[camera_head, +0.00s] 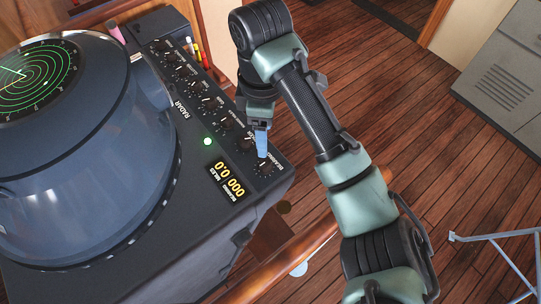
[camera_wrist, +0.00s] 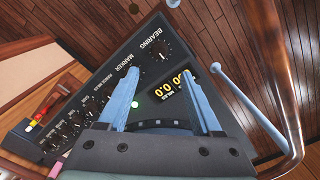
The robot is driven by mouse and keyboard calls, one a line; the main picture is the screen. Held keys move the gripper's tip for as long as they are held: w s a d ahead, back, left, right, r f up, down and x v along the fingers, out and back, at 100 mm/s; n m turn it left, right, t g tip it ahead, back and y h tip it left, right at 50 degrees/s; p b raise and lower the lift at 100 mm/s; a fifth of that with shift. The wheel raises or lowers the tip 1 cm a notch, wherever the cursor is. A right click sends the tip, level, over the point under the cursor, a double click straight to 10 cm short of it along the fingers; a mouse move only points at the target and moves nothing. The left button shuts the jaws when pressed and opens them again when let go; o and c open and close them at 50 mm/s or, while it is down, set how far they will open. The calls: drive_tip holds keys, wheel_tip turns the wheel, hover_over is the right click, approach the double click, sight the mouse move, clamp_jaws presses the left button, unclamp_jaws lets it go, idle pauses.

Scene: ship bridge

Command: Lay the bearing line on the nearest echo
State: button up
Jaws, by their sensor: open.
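The radar screen (camera_head: 38,76) shows green rings at the upper left, cut by the frame edge. Pale lines run in from its left side, and I cannot make out which marks are echoes. The bearing knob (camera_head: 265,167) sits at the near end of the black control panel; it also shows in the wrist view (camera_wrist: 161,49). The readout (camera_head: 226,180) shows 000 and 0.0 in yellow. My gripper (camera_head: 262,152) is above the panel's end, close to the bearing knob. In the wrist view its blue fingers (camera_wrist: 162,70) are apart with nothing between them.
Several similar knobs (camera_head: 192,79) run along the panel beyond the bearing knob. A small green lamp (camera_head: 208,141) glows beside the readout. A wooden rail (camera_head: 285,258) passes in front of the console. A grey cabinet (camera_head: 505,85) stands right, with open plank floor between.

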sight(265, 163)
wheel_tip(265, 163, down, 9)
drive_tip(key=b, duration=0.4)
drive_tip(key=shift+a, duration=0.1)
drive_tip(key=shift+f, duration=1)
clamp_jaws()
